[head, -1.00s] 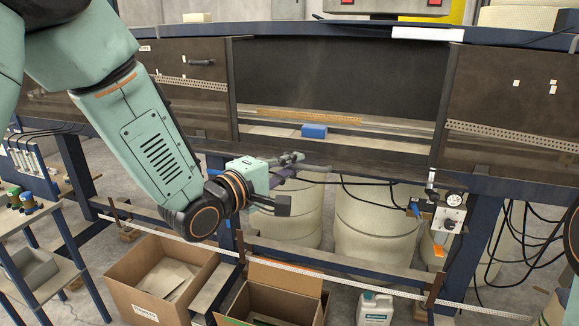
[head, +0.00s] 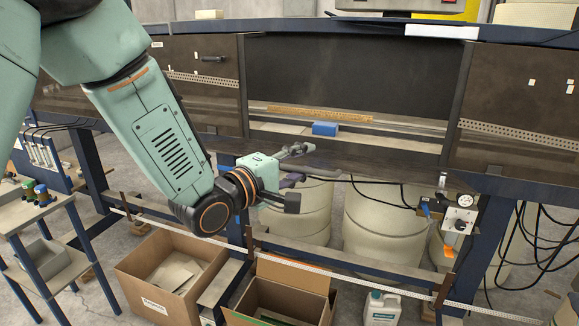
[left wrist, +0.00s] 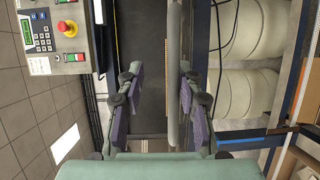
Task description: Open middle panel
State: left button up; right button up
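The middle bay (head: 350,75) of the long machine shows a dark back wall, with no panel visibly covering its front. Inside lie a perforated tan strip (head: 320,114) and a blue block (head: 325,129). My left gripper (head: 293,176) is open in front of and below the bay's lower front beam. In the left wrist view its purple-padded fingers (left wrist: 158,105) are spread. A long grey bar (left wrist: 174,75) runs between them, nearer the right finger; I cannot tell whether they touch. My right gripper is not in view.
Brown side panels stand left (head: 205,75) and right (head: 515,100) of the bay. Pale barrels (head: 380,225) stand under the machine. Open cardboard boxes (head: 150,285) and a white jug (head: 382,308) are on the floor. A gauge box (head: 460,213) with cables hangs at right.

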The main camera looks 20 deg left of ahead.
pick_arm(q)
jog(key=v, duration=1.1)
dwell(0.3)
jog(key=shift+s+a, duration=0.1)
jog(key=shift+s, duration=0.15)
jog(key=shift+s+r, duration=0.1)
jog(key=shift+s, duration=0.2)
jog(key=shift+w, duration=0.15)
